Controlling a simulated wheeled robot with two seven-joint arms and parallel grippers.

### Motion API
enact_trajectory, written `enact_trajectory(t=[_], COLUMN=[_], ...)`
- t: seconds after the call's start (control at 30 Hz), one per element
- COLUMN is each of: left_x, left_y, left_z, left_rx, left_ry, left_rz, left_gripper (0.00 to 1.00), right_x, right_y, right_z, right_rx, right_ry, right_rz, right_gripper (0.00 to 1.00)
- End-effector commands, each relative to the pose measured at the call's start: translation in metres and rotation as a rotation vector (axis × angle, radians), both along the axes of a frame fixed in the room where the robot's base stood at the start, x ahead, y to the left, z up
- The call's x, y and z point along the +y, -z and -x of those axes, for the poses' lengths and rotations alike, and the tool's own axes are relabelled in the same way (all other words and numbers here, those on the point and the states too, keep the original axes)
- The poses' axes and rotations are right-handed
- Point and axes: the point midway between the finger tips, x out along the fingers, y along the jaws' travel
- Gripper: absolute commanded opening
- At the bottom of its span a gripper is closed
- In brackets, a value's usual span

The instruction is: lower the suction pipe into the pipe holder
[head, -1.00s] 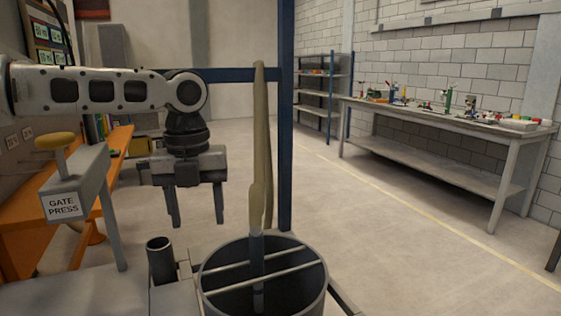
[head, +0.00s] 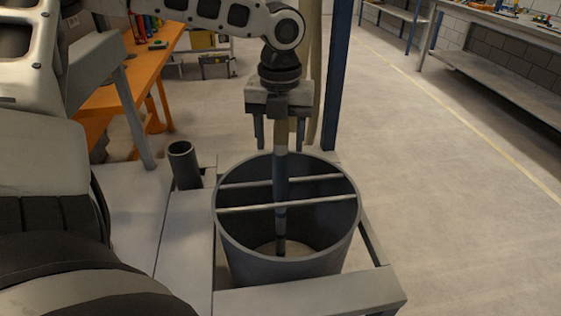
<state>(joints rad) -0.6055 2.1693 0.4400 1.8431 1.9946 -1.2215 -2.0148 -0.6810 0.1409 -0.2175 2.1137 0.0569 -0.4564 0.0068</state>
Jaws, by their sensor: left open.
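The suction pipe (head: 281,190) stands nearly upright in a grey round tub, with its dark lower end near the tub floor. It passes by the two thin bars across the tub's mouth. My left gripper (head: 279,146) is open above the tub's far side, pointing down. Its fingers show on either side of the pipe's upper part; I cannot tell whether they touch it. A short dark open tube (head: 184,164), which looks like the pipe holder, stands left of the tub and is empty as far as I see. My right gripper is not in view.
The tub (head: 285,266) sits in a grey frame (head: 310,300). A blue post (head: 337,90) rises behind it. A beige hose (head: 314,85) hangs beside the post. An orange bench (head: 125,85) is at the back left. The floor to the right is clear.

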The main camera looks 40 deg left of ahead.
Motion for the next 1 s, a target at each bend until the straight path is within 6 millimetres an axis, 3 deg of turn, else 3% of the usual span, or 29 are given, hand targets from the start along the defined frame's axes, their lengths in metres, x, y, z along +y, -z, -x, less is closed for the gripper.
enact_trajectory(t=[0.1,0.3,0.77,0.97,1.0], left_x=[0.000,0.000,0.000,0.000,0.000], left_y=[0.025,0.051,0.061,0.061,0.061], left_z=[0.001,0.000,0.000,0.000,0.000], left_rx=[0.005,0.003,-0.001,-0.001,-0.001], left_ry=[0.000,0.000,0.000,0.000,0.000], left_rz=[-0.001,-0.002,-0.001,-0.001,-0.001], left_gripper=[0.55,0.55,0.55,0.00,0.00], right_x=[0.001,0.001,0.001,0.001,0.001], right_y=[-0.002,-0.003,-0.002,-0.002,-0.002], right_z=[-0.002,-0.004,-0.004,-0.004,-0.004], right_rx=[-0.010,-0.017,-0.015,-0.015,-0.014], right_ry=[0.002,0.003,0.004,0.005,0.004], right_rz=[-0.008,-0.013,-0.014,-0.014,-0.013], right_gripper=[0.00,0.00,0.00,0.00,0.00])
